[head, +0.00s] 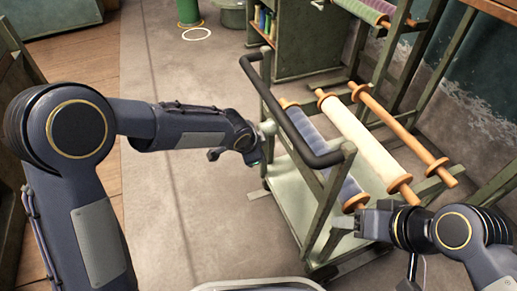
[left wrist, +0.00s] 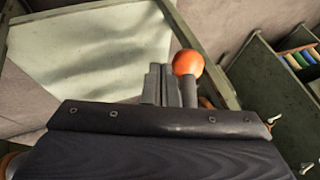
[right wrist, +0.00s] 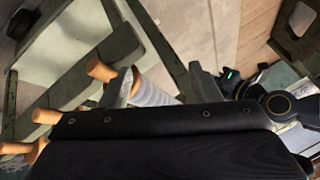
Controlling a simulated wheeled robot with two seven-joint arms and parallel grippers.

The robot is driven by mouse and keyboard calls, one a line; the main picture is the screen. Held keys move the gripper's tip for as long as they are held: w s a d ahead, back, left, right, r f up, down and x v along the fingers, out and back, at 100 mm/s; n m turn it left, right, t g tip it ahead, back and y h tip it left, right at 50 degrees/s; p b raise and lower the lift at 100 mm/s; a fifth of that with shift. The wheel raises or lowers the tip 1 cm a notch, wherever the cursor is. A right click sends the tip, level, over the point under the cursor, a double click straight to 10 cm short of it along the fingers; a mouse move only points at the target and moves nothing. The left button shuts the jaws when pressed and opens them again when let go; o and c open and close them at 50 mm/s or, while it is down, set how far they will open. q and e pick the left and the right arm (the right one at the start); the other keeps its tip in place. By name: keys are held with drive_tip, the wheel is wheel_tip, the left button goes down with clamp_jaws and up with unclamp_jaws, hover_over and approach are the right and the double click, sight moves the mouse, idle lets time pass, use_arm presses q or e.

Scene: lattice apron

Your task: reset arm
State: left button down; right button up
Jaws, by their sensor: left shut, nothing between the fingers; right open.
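My left arm reaches in from the left in the head view, and its gripper (head: 252,152) is beside the green cart (head: 290,190). My right gripper (head: 362,224) is at the near end of the blue roll (head: 320,150) on the cart. In the right wrist view its fingers (right wrist: 162,88) are apart, and a pale roll (right wrist: 155,90) with a wooden end shows between them. I cannot tell whether they touch it.
A cream roll (head: 365,135) and a bare wooden rod (head: 405,135) lie beside the blue roll. The cart's black handle (head: 290,125) rises on its left side. A cabinet (head: 290,45) and a green cylinder (head: 189,12) stand at the back.

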use_arm(q)
drive_tip(key=s+a+r+n+y+p, duration=0.1)
drive_tip(key=s+a+r+n, duration=0.3)
drive_tip(key=s+a+r, duration=0.4)
drive_tip(key=s+a+r+n+p, duration=0.2)
drive_tip(key=s+a+r+n, duration=0.25)
drive_tip(key=a, duration=0.65)
drive_tip(key=s+a+n+h, duration=0.1)
drive_tip(key=s+a+n, duration=0.25)
drive_tip(key=s, duration=0.45)
drive_tip(key=s+a+n, duration=0.2)
drive_tip(key=s+n, duration=0.3)
drive_tip(key=s, duration=0.2)
wheel_tip(320, 180, up, 36)
drive_tip(key=p, duration=3.5)
drive_tip(key=shift+s+d, duration=0.3)
drive_tip(key=shift+s, duration=0.1)
